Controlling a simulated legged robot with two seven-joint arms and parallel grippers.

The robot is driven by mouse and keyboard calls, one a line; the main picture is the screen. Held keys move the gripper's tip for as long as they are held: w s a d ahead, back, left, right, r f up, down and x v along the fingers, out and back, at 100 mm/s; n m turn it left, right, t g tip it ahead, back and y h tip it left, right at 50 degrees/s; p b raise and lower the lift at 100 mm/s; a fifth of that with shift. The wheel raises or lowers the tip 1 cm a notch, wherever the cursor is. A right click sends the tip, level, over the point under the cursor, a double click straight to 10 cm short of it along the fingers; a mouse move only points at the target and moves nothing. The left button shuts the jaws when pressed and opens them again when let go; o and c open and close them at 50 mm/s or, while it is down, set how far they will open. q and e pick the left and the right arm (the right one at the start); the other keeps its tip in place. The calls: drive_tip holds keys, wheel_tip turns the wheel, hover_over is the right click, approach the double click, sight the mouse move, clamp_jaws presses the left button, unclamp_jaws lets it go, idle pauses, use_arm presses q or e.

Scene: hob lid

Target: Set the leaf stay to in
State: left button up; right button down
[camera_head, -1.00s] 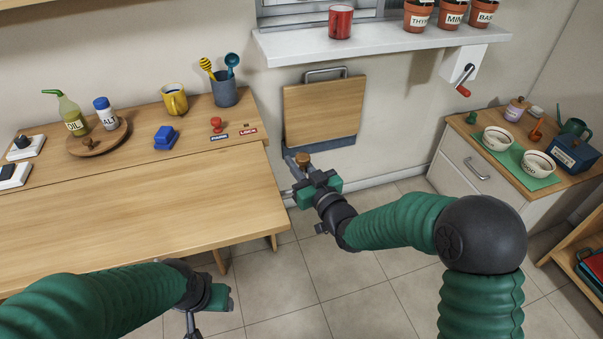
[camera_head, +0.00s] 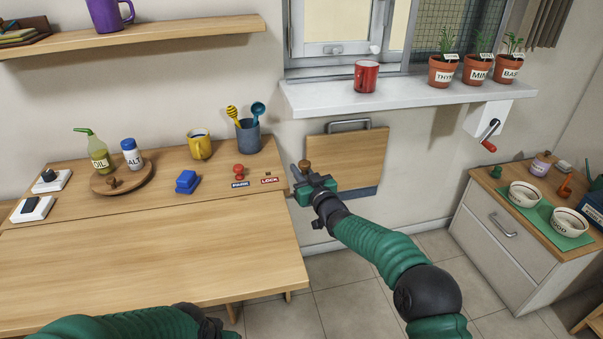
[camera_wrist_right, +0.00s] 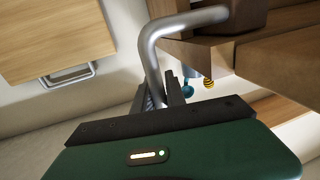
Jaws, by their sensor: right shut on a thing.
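The leaf stay, a bent grey metal rod (camera_wrist_right: 152,50), shows in the right wrist view, running from my jaws to the brown end of the table. My right gripper (camera_head: 304,182) is at the right end of the table, and its jaws (camera_wrist_right: 165,92) are shut on the rod. A wooden knob (camera_head: 305,166) stands beside the jaws in the head view; I cannot tell what it belongs to. The PARK label (camera_head: 240,184) and LOCK label (camera_head: 269,180) lie on the table by a red knob (camera_head: 239,171). Only part of my left gripper's body (camera_head: 228,334) shows at the bottom edge; its fingers are hidden.
The wooden table (camera_head: 150,255) fills the left. A wooden board with a metal handle (camera_head: 347,160) hangs on the wall behind my right gripper. A windowsill (camera_head: 400,97) with a red mug (camera_head: 366,76) is above. A cabinet (camera_head: 490,225) stands right. The floor between is clear.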

drive_tip(key=shift+d+r, duration=0.1)
drive_tip(key=c, duration=1.6)
unclamp_jaws()
drive_tip(key=shift+w, duration=0.1)
drive_tip(key=shift+c, duration=0.2)
drive_tip(key=shift+o, duration=1.2)
drive_tip(key=shift+w+a+f, duration=0.2)
drive_tip(key=shift+s+r, duration=0.1)
drive_tip(key=shift+s+d, duration=0.1)
drive_tip(key=p+v, duration=0.4)
drive_tip(key=v, duration=1.2)
drive_tip(key=shift+s+d, duration=0.15)
drive_tip(key=shift+s, duration=0.1)
